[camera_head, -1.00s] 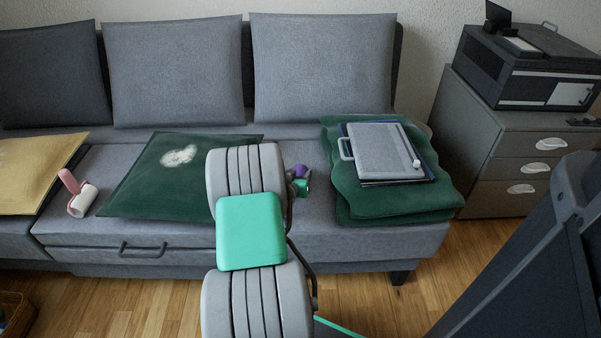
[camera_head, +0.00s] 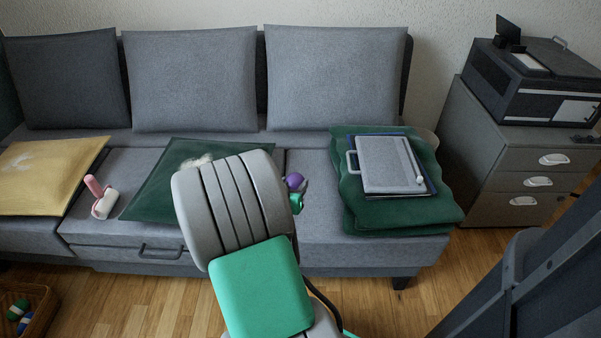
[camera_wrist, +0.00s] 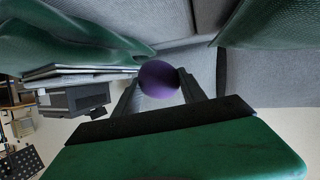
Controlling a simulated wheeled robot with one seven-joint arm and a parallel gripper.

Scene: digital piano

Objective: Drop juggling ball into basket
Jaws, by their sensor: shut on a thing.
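A purple juggling ball (camera_wrist: 158,79) sits between the two fingers of my gripper (camera_wrist: 160,88) in the wrist view. The fingers are shut on it. In the head view the ball (camera_head: 294,181) shows just right of my arm, above the grey sofa seat; my gripper (camera_head: 297,198) is mostly hidden behind my arm there. A woven basket (camera_head: 40,318) stands on the floor at the lower left edge, partly cut off. Green, white and blue balls (camera_head: 20,311) lie inside it.
The grey sofa (camera_head: 310,240) runs across the view. It holds a green cushion (camera_head: 150,205), a yellow cushion (camera_head: 50,175), a pink-and-white roller (camera_head: 102,200) and a stacked green blanket (camera_head: 400,218). A drawer cabinet (camera_head: 490,190) stands right. Wooden floor is free in front.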

